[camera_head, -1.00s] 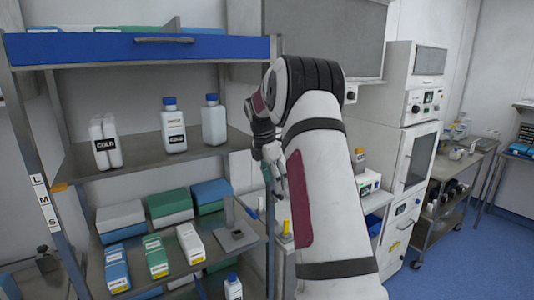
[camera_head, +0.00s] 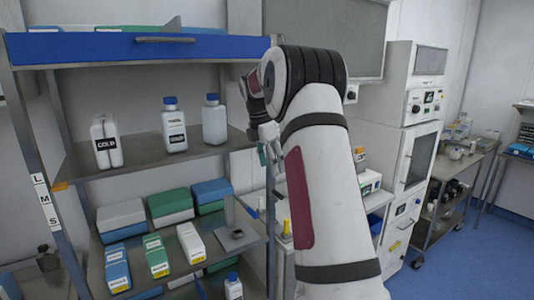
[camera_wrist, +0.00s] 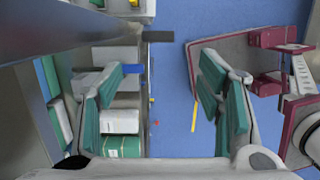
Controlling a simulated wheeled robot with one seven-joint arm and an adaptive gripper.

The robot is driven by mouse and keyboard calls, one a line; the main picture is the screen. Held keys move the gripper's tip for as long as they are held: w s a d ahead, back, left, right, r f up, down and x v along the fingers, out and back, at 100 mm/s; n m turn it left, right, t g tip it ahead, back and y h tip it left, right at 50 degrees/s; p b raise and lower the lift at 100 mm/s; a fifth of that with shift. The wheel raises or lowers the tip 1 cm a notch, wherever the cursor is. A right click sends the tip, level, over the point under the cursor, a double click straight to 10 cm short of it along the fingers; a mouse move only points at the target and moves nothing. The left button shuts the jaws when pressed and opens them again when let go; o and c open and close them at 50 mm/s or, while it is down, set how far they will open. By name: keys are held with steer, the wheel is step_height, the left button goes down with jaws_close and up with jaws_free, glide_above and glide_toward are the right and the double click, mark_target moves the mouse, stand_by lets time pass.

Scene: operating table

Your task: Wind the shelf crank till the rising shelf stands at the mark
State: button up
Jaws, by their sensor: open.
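The shelf with bottles (camera_head: 90,172) has an orange tab (camera_head: 59,187) at its left front corner. My gripper (camera_head: 266,152) is at the right end of this shelf, partly hidden by my arm. In the wrist view my gripper (camera_wrist: 166,68) is open, green pads apart, with nothing between them but a view down to the floor. I cannot clearly make out the crank; a dark bar (camera_wrist: 157,36) and a blue piece (camera_wrist: 134,69) show near the left finger.
White bottles (camera_head: 174,126) stand on the shelf. Boxes (camera_head: 158,255) fill the lower shelves, with a small metal stand (camera_head: 236,237) at right. A blue-fronted top shelf (camera_head: 140,48) is above. A white cabinet (camera_head: 405,150) and a cart (camera_head: 440,200) stand right; blue floor is open there.

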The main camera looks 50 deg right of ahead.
steer(key=shift+w+a+r, duration=0.1)
steer(key=shift+a+r, duration=0.15)
steer(key=shift+r, duration=0.7)
steer(key=shift+a+r, duration=0.25)
steer(key=shift+r, duration=0.7)
